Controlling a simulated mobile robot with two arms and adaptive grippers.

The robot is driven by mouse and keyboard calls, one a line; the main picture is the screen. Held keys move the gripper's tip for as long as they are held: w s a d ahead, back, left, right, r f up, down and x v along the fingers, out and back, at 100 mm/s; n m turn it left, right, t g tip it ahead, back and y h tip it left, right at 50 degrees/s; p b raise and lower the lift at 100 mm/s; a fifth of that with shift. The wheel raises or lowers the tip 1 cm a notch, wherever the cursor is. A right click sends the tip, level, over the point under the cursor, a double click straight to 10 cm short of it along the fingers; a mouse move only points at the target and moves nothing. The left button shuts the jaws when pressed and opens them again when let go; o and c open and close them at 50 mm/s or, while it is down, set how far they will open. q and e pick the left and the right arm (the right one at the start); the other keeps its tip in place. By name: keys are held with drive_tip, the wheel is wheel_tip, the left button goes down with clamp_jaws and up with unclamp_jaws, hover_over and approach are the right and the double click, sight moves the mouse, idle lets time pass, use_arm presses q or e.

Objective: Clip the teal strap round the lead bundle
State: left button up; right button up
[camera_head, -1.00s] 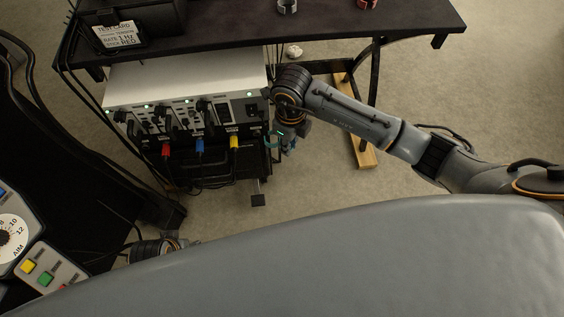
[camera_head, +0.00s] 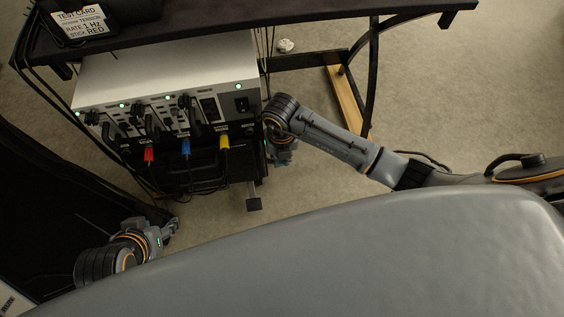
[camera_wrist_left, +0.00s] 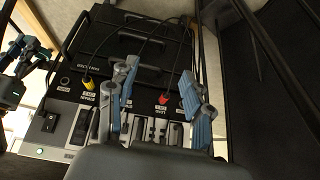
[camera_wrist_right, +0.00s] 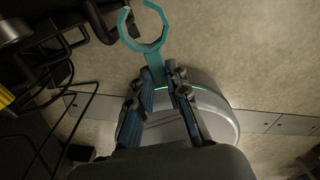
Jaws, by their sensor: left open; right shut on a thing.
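My right gripper (camera_head: 284,158) is beside the right end of the white-topped unit and is shut on the teal strap. In the right wrist view, the teal strap (camera_wrist_right: 156,62) stands up from between the fingertips (camera_wrist_right: 157,82), with an open hook-like ring at its end. The ring has no lead inside it. The lead bundle hangs below the unit's front; black leads (camera_wrist_left: 138,47) show in the left wrist view, but I cannot tell which form the bundle. My left gripper (camera_head: 171,232) is open and empty, its fingers (camera_wrist_left: 160,90) apart before the unit's front panel.
The unit (camera_head: 165,80) has red (camera_head: 149,154), blue (camera_head: 186,147) and yellow (camera_head: 223,142) plugs in front. A dark desk (camera_head: 250,20) stands over it. Black wire bars (camera_wrist_right: 60,110) are left of the strap. Open floor (camera_head: 235,215) lies in front of the unit.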

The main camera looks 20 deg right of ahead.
drive_tip(key=w+b, duration=0.1)
drive_tip(key=w, duration=0.2)
drive_tip(key=shift+d+b, duration=0.2)
drive_tip(key=shift+b, duration=0.15)
use_arm(q)
drive_tip(key=w+d+r+t+h, duration=0.1)
drive_tip(key=w+d+r+t, duration=0.2)
drive_tip(key=w+r+t, duration=0.2)
drive_tip(key=shift+w, duration=1.6)
use_arm(e)
drive_tip(key=shift+w, duration=0.1)
drive_tip(key=shift+o, duration=0.7)
clamp_jaws()
use_arm(q)
drive_tip(key=shift+s+a+f, duration=0.15)
drive_tip(key=shift+s+f, duration=0.05)
drive_tip(key=shift+s, duration=0.05)
drive_tip(key=shift+s+a+f+g, duration=0.15)
drive_tip(key=shift+s+f+g, duration=0.15)
drive_tip(key=shift+f, duration=0.05)
use_arm(e)
drive_tip(key=shift+w, duration=0.1)
use_arm(q)
drive_tip(key=shift+w+r, duration=0.1)
drive_tip(key=shift+r, duration=0.05)
use_arm(e)
drive_tip(key=shift+w, duration=0.1)
